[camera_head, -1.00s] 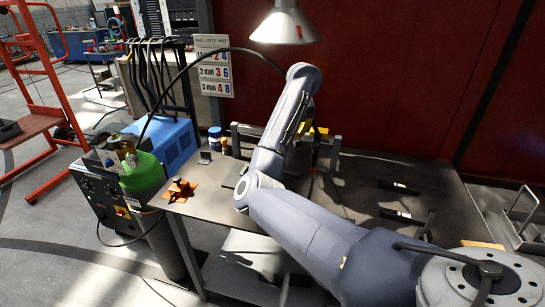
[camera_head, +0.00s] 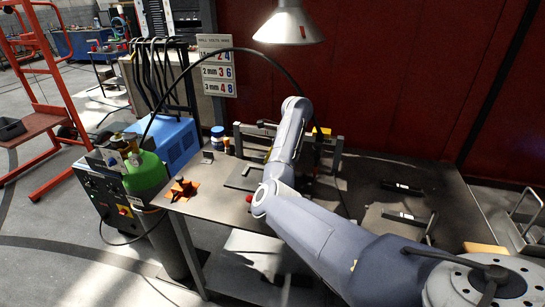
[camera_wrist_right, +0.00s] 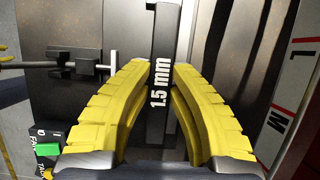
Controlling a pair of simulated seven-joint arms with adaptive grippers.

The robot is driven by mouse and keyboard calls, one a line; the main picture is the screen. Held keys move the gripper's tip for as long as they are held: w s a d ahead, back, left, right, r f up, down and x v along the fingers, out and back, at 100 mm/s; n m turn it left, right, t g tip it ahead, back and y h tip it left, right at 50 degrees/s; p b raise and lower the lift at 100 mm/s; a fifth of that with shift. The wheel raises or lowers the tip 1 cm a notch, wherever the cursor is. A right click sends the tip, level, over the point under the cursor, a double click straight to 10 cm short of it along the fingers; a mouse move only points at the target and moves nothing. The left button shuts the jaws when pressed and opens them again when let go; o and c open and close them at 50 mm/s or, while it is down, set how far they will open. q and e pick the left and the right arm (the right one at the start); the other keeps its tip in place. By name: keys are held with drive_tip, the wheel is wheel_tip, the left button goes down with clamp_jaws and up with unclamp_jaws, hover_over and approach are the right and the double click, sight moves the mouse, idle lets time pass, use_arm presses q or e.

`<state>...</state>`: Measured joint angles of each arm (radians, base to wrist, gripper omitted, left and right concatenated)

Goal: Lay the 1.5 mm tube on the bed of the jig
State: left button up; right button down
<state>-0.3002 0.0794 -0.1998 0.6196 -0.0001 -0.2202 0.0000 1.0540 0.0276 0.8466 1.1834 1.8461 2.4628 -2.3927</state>
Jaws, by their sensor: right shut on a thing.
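The 1.5 mm tube (camera_wrist_right: 160,100) is a dark square bar with a white "1.5 mm" label. In the right wrist view it stands upright in the picture between the yellow fingers of my right gripper (camera_wrist_right: 159,68), which is shut on it. In the head view my right arm hides the gripper and the tube. The jig seems to be the grey frame (camera_head: 337,155) at the back of the bench, with a flat plate (camera_head: 242,177) left of my arm. Whether the tube touches the bed cannot be told. My left gripper is in neither view.
Two dark labelled pieces (camera_head: 402,187) (camera_head: 406,217) lie on the right of the bench (camera_head: 365,172). An orange stand (camera_head: 181,191) is at the left corner. A rod with a clamp block (camera_wrist_right: 82,66) is left of the tube in the wrist view. A lamp (camera_head: 288,25) hangs above.

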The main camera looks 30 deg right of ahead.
drive_tip(key=shift+f, duration=2.7)
drive_tip(key=shift+f, duration=0.3)
drive_tip(key=shift+s+a+f, duration=0.1)
drive_tip(key=shift+s+f, duration=0.1)
drive_tip(key=shift+f, duration=0.8)
drive_tip(key=c, duration=1.3)
unclamp_jaws()
drive_tip(key=v, duration=1.2)
drive_tip(key=shift+w+r, duration=0.3)
drive_tip(key=shift+r, duration=0.15)
